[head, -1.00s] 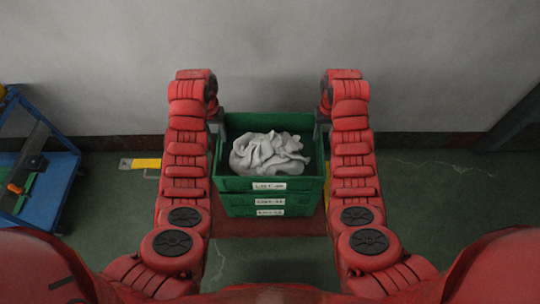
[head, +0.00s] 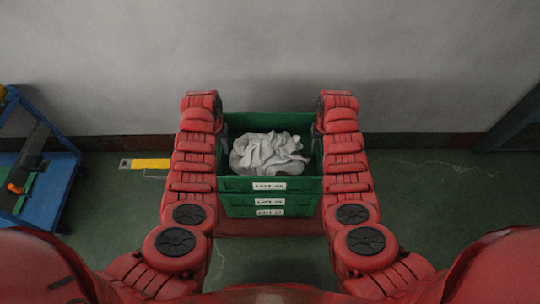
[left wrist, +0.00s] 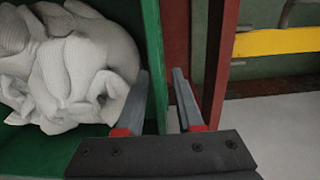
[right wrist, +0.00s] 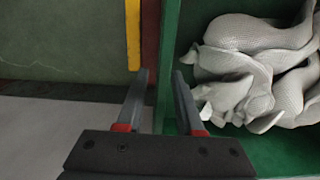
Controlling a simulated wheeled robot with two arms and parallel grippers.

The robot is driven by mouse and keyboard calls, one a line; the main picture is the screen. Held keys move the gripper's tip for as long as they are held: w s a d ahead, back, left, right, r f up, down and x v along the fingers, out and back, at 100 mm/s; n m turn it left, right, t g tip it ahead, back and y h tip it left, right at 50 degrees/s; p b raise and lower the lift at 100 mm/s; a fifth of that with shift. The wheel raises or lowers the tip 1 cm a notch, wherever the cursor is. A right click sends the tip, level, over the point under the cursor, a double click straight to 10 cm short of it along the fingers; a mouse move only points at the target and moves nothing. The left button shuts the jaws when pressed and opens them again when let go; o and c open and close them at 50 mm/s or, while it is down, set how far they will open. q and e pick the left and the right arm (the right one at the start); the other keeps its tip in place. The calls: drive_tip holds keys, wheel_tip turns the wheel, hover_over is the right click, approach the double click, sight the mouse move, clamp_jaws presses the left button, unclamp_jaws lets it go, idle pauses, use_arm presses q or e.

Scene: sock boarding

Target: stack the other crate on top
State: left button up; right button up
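A green crate (head: 232,183) with a white label holds a heap of pale grey socks (head: 268,153). It sits level on top of a stack of green crates (head: 240,210), whose labelled fronts show below it. No gap shows between them. My left gripper (left wrist: 160,72) is at the top crate's left wall, one finger inside and one outside, spread apart around the wall. My right gripper (right wrist: 161,72) is in the same pose at the right wall, with a gap beside the wall. Both fingertip pairs are mostly hidden by my arms in the head view.
The stack stands on a dark red base (head: 272,227) on the green floor. A blue cart (head: 50,190) stands at the left, and a yellow floor strip (head: 150,163) lies between it and my left arm. A grey wall is close behind. The floor at right is clear.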

use_arm(q)
clamp_jaws()
use_arm(e)
clamp_jaws()
idle(0.9)
